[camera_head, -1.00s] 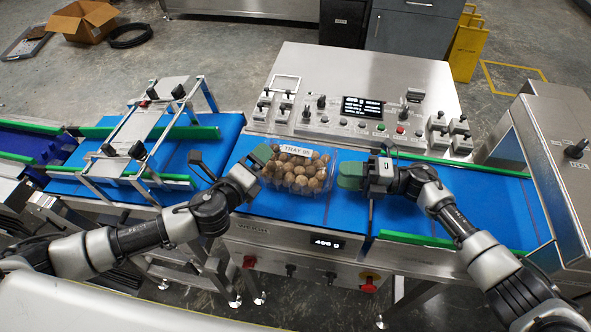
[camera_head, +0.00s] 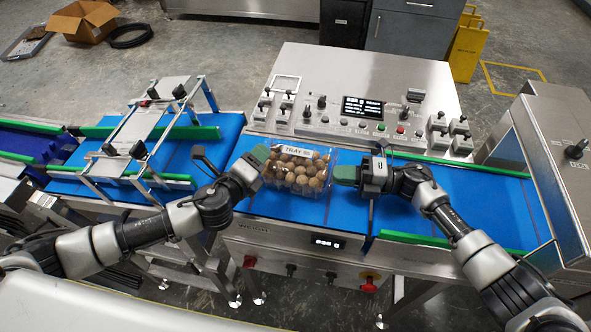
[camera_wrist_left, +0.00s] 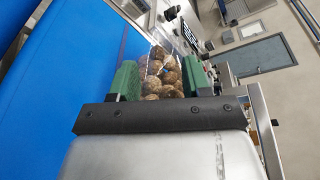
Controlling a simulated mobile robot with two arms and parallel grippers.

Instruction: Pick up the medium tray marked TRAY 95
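The clear clamshell tray (camera_head: 299,186) holds brown round balls and has a white label reading about TRAY 95. It is over the blue weighing belt, between my two grippers. My left gripper (camera_head: 256,158) has a green pad against the tray's left end. In the left wrist view its two green pads (camera_wrist_left: 160,80) stand apart, with the tray (camera_wrist_left: 160,55) showing between and beyond them. My right gripper (camera_head: 345,175) has a green pad at the tray's right end; its other finger is hidden. The tray's underside is hidden, so any gap below it cannot be seen.
The weigher's display (camera_head: 326,242) shows what looks like zeros. A control panel (camera_head: 362,106) with knobs stands behind the belt. Green guide rails (camera_head: 458,166) edge the belt. A metal frame (camera_head: 145,130) spans it at left. The belt right of my right gripper is clear.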

